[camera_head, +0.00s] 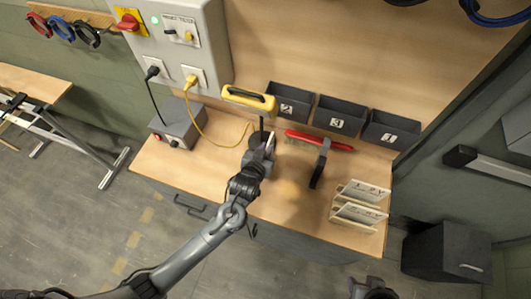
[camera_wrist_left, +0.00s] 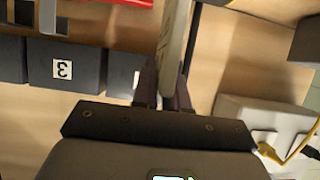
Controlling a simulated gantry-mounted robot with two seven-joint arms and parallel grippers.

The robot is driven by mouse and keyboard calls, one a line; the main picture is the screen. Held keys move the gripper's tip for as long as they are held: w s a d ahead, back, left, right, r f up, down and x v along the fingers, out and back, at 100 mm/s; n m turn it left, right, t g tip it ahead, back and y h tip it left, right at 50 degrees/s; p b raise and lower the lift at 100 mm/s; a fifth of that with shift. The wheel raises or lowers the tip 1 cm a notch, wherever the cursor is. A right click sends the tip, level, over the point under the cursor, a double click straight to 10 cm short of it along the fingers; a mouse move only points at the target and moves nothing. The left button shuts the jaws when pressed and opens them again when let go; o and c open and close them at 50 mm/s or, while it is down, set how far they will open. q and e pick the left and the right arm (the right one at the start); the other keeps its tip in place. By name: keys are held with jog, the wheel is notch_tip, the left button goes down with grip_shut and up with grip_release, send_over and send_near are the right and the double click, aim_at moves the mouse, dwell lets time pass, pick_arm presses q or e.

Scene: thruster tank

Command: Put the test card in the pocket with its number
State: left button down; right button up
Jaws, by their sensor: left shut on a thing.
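My left gripper (camera_head: 263,142) is over the bench, in front of the yellow-topped item. In the left wrist view its fingers (camera_wrist_left: 165,90) are shut on a thin, pale card (camera_wrist_left: 175,40), seen nearly edge-on, so its number cannot be read. Three dark open boxes stand along the back panel, labelled 2 (camera_head: 288,106), 3 (camera_head: 338,122) and 1 (camera_head: 389,137) from left to right. A cream slotted rack (camera_head: 358,204) with dark markings stands at the bench's right; its markings are too small to read surely. The card is apart from both.
A yellow-topped item (camera_head: 248,99) is behind the gripper. A grey box (camera_head: 182,126) with cables is at left. The bench's middle front is clear.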

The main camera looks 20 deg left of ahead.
pick_arm(q)
jog(key=shift+f, duration=1.35)
jog(key=c, duration=1.1)
grip_release()
jog(key=shift+c, duration=0.2)
jog(key=s+a+r+g, duration=0.1)
jog(key=s+g, duration=0.1)
jog(key=s, duration=0.7)
jog(key=s+r+m+g+h, duration=0.1)
jog(key=s+r+g, duration=0.1)
jog(key=s, duration=0.8)
jog(key=shift+s+a+r+g+h, duration=0.25)
jog(key=shift+s+a+g+h, duration=0.1)
jog(key=shift+g, duration=0.25)
jog(key=shift+o, duration=1)
jog(key=s+a+m+g+y, duration=0.1)
jog(key=s+a+g, duration=0.3)
jog(key=s, duration=0.4)
jog(key=shift+s+r, duration=0.25)
jog(key=shift+s, duration=0.15)
